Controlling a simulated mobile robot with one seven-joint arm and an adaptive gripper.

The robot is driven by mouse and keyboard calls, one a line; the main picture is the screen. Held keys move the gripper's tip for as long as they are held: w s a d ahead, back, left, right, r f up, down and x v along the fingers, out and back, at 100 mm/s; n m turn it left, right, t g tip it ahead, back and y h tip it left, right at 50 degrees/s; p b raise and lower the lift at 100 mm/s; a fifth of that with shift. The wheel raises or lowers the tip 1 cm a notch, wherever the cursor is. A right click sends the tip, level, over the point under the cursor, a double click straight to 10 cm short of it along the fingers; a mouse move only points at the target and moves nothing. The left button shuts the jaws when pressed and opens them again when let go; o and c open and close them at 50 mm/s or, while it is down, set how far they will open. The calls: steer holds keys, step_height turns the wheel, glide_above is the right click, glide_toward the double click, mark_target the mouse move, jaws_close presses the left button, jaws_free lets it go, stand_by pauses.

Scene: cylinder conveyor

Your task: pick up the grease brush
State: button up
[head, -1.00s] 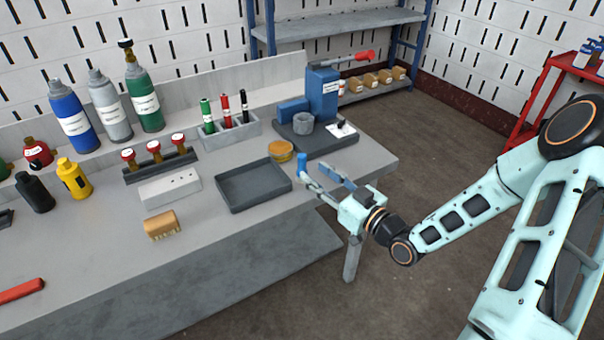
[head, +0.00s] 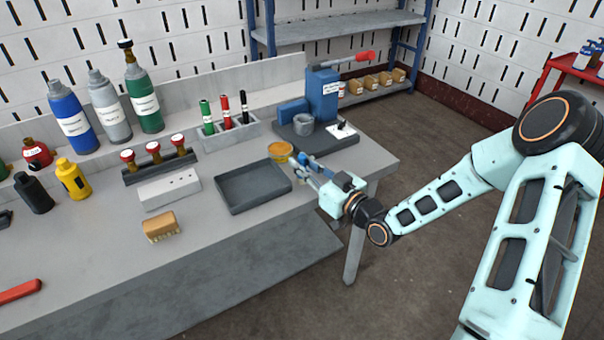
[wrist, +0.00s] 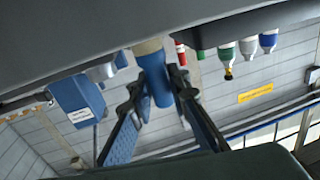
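The grease brush is taken to be the upright blue cylinder (wrist: 158,84) with a tan end at the bench in the wrist view, which is upside down. In the head view its blue handle (head: 304,159) shows at the bench's right part, partly covered by my gripper (head: 304,168). In the wrist view my gripper (wrist: 158,92) has its two fingers apart, one on each side of the blue handle. I cannot tell whether either finger touches it.
A round amber tin (head: 281,151) stands just left of the gripper. A dark tray (head: 252,207) lies nearer the front. A blue press (head: 322,95) stands behind.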

mark_target(305, 158)
jaws_close()
steer(key=shift+r, duration=0.1)
steer(key=shift+r, duration=0.25)
steer(key=r, duration=0.1)
steer(key=r+p, duration=0.1)
steer(key=r, duration=0.1)
steer(key=shift+s+d+r, duration=0.25)
steer(key=shift+d+r, duration=0.05)
steer(key=shift+d, duration=0.1)
steer(key=s+d+r+p, duration=0.4)
steer(key=s+d+r, duration=0.4)
steer(key=s+d, duration=0.1)
steer(key=shift+d+r, duration=0.3)
steer(key=shift+r, duration=0.05)
stand_by(1.2)
